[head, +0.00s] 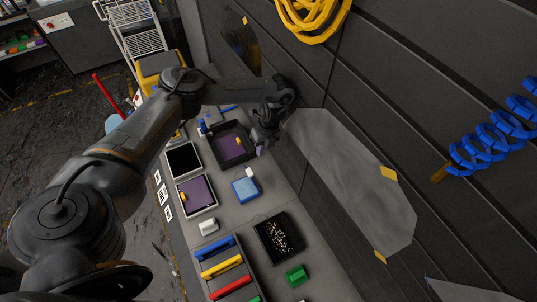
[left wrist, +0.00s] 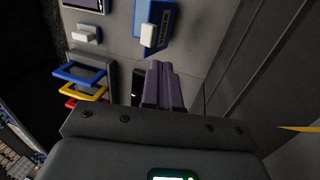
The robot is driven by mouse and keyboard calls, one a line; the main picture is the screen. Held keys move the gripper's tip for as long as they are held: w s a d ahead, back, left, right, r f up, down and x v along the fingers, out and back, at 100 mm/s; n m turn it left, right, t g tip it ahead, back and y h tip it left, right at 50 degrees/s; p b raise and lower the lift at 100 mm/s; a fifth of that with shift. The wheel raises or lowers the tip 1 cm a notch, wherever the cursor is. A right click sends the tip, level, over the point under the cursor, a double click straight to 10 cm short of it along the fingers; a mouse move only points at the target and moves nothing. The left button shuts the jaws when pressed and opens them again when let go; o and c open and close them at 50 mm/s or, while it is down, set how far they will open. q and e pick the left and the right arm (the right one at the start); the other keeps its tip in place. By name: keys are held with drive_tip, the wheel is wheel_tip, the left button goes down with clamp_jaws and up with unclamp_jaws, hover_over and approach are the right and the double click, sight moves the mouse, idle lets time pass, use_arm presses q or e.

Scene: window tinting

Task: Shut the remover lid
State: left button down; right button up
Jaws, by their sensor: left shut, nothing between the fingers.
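No part in view is clearly marked as the remover or its lid. A blue box (head: 245,190) with a white piece (head: 250,172) at its far edge sits on the grey bench; I cannot tell whether this is the remover and its lid. A blue box (left wrist: 167,28) with a white block (left wrist: 149,35) also shows in the left wrist view, ahead of the fingers. My left gripper (head: 262,150) is shut and empty, beside the wall and beyond the blue box, apart from it. Its purple fingers (left wrist: 163,85) lie together. My right gripper is not in view.
Trays with purple linings (head: 197,194) and a dark tray (head: 184,159) line the bench's left side. A white block (head: 208,226), a black tray of small pale bits (head: 278,238), a green block (head: 297,275) and coloured handles (head: 221,267) lie nearer. The dark panelled wall (head: 450,80) bounds the right.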

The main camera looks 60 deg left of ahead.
use_arm(q)
drive_tip(key=b+x, duration=0.7)
drive_tip(key=x, duration=0.2)
drive_tip(key=shift+s+f, duration=0.15)
drive_tip(key=shift+f, duration=0.2)
